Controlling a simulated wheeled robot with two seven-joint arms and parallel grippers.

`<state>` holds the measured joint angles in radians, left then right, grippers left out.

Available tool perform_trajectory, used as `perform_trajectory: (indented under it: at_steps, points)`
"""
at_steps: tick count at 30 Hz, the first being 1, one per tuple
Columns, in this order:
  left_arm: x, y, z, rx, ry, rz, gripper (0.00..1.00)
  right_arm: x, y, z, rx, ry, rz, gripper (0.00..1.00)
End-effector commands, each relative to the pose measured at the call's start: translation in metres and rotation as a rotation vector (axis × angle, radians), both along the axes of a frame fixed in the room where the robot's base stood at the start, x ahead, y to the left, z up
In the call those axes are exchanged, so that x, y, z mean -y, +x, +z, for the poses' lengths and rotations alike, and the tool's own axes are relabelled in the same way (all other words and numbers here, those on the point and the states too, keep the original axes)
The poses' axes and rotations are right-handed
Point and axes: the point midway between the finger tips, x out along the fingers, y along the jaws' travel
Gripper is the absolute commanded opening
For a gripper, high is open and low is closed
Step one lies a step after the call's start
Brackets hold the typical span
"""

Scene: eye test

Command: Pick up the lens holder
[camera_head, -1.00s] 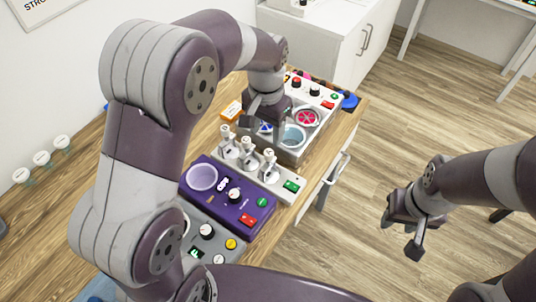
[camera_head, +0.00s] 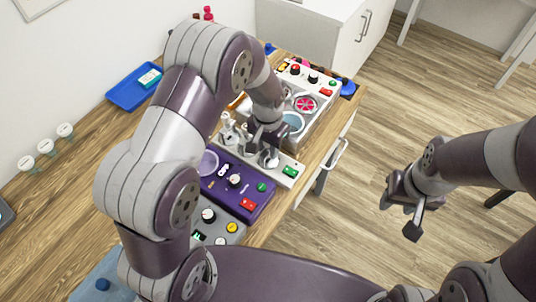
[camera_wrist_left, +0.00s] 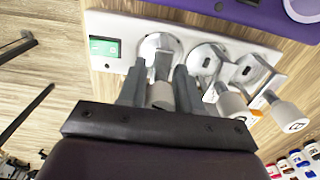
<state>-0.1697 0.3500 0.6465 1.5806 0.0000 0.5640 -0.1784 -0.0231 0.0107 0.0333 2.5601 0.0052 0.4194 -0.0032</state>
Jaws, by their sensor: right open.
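A white panel (camera_head: 284,165) on the wooden table carries three small grey pieces with white caps, which I take to be lens holders. The holder nearest the green label shows in the left wrist view (camera_wrist_left: 160,96). My left gripper (camera_head: 262,140) is over that end of the panel. In the left wrist view its two fingers (camera_wrist_left: 160,75) stand on either side of this holder's cap and stem; whether they press on it I cannot tell. The other two holders (camera_wrist_left: 232,105) (camera_wrist_left: 291,114) stand beside it. My right gripper (camera_head: 400,216) is open and empty, away from the table above the floor.
A purple box (camera_head: 226,187) with buttons and a grey box (camera_head: 224,221) stand in front of the panel. Behind are a pink wheel-like disc (camera_head: 305,104) and a blue cup (camera_head: 292,122). A blue tray (camera_head: 122,100) lies at the back left. The table's right edge is close.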

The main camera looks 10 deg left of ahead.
Motion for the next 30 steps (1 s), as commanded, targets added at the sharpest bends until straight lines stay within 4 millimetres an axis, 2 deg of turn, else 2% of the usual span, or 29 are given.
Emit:
perform_trajectory:
  at_steps: [1,3,14,17,21,30]
  points:
    - [0.000,0.000,0.000,0.000,0.000,0.000,0.17,0.000,0.000,0.000,0.000,0.000,0.000,0.43]
    - [0.000,0.000,0.000,0.000,0.000,0.000,0.00,0.000,0.000,0.000,0.000,0.000,0.000,0.43]
    - [0.000,0.000,0.004,0.001,0.000,0.000,0.00,0.000,0.000,-0.002,0.000,0.000,0.000,0.43]
    - [0.000,0.001,0.013,0.002,-0.001,0.000,0.00,0.000,0.000,-0.005,0.000,0.000,0.000,0.43]
    - [0.000,0.001,0.038,0.006,-0.001,0.000,0.00,0.000,0.000,-0.012,0.000,0.000,0.000,0.43]
    - [0.033,0.058,0.079,0.003,-0.001,-0.002,0.00,0.000,0.000,-0.022,0.000,0.000,0.000,0.43]
